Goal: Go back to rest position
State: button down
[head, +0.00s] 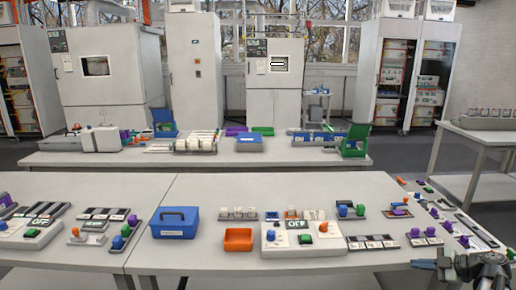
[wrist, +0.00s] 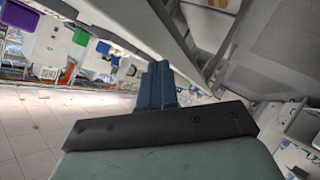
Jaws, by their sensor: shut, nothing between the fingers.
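My gripper (head: 422,264) is at the lower right of the head view, by the front right corner of the front table (head: 300,262). Its fingers point to the left. In the wrist view, my gripper's two dark blue fingers (wrist: 158,82) are together with nothing held between them. The wrist view is tilted and shows the floor and undersides of furniture around the fingers.
A blue box (head: 175,222), an orange bin (head: 238,239) and a cycler panel marked OFF (head: 300,238) stand on the front table. Several small modules line its right edge near my arm. A back table (head: 230,160) and tall cabinets (head: 194,70) stand behind.

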jog(key=s+a+f+m+g, duration=0.3)
jog(key=a+f, duration=0.5)
jog(key=f, duration=0.2)
jog(key=s+a+f+m+g+h, duration=0.15)
jog(key=a+f+m, duration=0.25)
jog(key=a+f, duration=0.5)
jog(key=s+a+f+m+g, duration=0.35)
jog(key=a+f, duration=0.35)
jog(key=f, duration=0.5)
jog(key=s+a+f+m+g+h, duration=0.3)
jog(key=s+a+f+m+g, duration=0.1)
jog(key=s+a+f, duration=0.7)
jog(key=s+f+m+g+h, duration=0.1)
jog(key=s+f+h, duration=0.1)
jog(key=s, duration=0.6)
jog(key=s+f+m+g+h, duration=0.2)
jog(key=s+f, duration=0.1)
jog(key=s, duration=0.6)
jog(key=shift+s+a+f+h, duration=0.25)
jog(key=shift+a+h, duration=0.1)
jog(key=shift+a, duration=0.1)
